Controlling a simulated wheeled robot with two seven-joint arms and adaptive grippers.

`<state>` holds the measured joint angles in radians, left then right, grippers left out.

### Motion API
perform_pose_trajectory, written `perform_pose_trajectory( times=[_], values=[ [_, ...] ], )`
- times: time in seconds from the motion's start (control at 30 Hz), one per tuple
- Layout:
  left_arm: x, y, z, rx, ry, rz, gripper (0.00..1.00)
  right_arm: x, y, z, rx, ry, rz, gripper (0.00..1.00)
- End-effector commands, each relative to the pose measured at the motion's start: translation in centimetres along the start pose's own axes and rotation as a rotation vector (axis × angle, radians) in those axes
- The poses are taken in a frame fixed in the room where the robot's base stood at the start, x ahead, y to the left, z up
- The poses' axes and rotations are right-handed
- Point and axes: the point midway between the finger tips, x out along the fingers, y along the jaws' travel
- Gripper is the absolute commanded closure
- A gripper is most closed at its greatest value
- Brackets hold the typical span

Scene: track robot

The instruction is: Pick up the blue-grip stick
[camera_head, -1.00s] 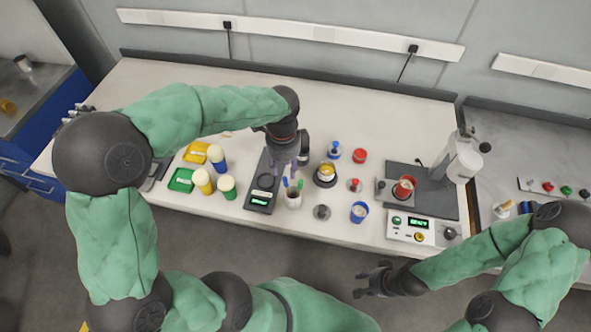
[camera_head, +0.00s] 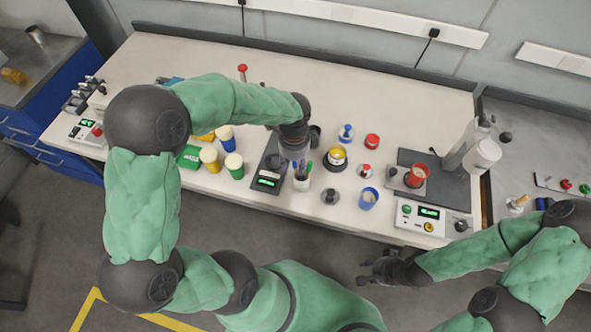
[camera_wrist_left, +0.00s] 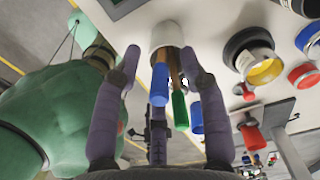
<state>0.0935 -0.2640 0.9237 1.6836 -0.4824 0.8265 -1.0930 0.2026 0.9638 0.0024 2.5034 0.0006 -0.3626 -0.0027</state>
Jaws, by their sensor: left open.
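The blue-grip stick (camera_wrist_left: 159,86) stands in a white cup (camera_wrist_left: 166,36) beside a green-grip stick (camera_wrist_left: 180,110). In the head view the cup (camera_head: 301,184) is at the bench's front, and the green grip (camera_head: 309,166) shows above it. The blue grip is mostly hidden there by my left gripper (camera_head: 296,158). In the left wrist view my left gripper (camera_wrist_left: 161,62) is open, its fingers apart on either side of the sticks and holding nothing. My right gripper (camera_head: 366,272) is open and empty in front of the bench.
A black scale (camera_head: 268,178) lies just left of the cup. Yellow and green containers (camera_head: 210,158) stand further left.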

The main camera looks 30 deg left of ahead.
Motion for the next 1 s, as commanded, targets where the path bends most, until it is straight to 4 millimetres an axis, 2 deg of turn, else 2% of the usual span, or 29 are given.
perform_pose_trajectory(
  times=[0.1,0.3,0.4,0.47,0.83,1.0],
  values=[
    [1.0,-0.1,0.0,-0.001,0.000,-0.002,0.58,0.3,0.1,0.0,0.000,0.000,0.000,0.60],
    [0.9,-0.1,0.0,0.000,0.000,-0.002,0.58,0.2,0.1,0.0,0.000,0.000,0.000,0.60],
    [0.9,-0.1,0.0,0.000,0.000,-0.002,0.85,0.2,0.1,0.0,0.000,0.000,0.000,0.60],
    [0.9,-0.1,0.0,0.000,0.000,-0.002,0.99,0.2,0.1,0.0,0.000,0.000,0.000,0.60],
    [0.8,-0.1,0.0,0.000,0.000,-0.002,1.00,0.2,0.1,0.0,0.000,0.000,0.000,0.60],
    [-0.8,-0.1,0.0,0.000,0.000,-0.004,1.00,-0.3,-0.1,0.0,0.000,0.000,0.000,0.60]
  ],
)
